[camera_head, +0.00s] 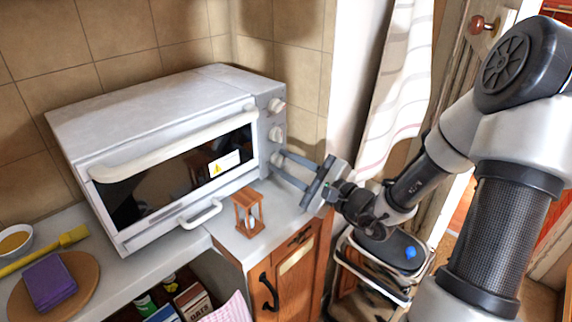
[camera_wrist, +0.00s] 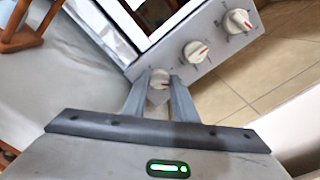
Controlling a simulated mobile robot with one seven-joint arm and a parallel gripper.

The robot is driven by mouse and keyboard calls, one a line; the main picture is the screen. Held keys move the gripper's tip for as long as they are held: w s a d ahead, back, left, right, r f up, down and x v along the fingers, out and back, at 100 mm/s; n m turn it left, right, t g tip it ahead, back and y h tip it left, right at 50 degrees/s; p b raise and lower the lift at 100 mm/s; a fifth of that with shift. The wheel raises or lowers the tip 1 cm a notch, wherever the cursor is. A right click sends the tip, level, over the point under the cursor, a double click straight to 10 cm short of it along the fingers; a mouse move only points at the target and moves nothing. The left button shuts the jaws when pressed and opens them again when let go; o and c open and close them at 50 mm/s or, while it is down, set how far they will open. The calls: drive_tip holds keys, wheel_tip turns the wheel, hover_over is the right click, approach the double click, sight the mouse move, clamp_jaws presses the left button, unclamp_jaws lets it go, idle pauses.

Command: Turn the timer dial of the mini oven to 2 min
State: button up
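The white mini oven (camera_head: 160,110) stands on the counter with its door shut. Its right-hand panel has a column of three dials: a top dial (camera_head: 275,105), a middle dial (camera_head: 276,133) and a lowest dial (camera_wrist: 159,80). The markings are too small to read. My gripper (camera_head: 279,160) reaches in from the right, with one finger on either side of the lowest dial. In the wrist view the dial shows between the fingertips, and I cannot tell whether both touch it.
A wooden hourglass (camera_head: 248,212) stands on the counter below my gripper. A door handle (camera_head: 165,143) runs along the oven front. A round board (camera_head: 85,292) with a purple sponge, a yellow brush (camera_head: 50,250) and a bowl (camera_head: 15,240) are at left. A curtain (camera_head: 398,80) hangs at right.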

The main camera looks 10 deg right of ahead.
drive_tip(key=shift+c, duration=0.8)
drive_tip(key=shift+r+m+p, duration=0.15)
drive_tip(key=shift+m+p, duration=0.35)
drive_tip(key=shift+p, duration=0.15)
drive_tip(key=o, duration=1)
drive_tip(key=shift+o, duration=0.2)
drive_tip(key=p+v, duration=0.1)
drive_tip(key=v, duration=1.6)
drive_tip(key=shift+s+d, duration=0.2)
drive_tip(key=shift+p, duration=0.4)
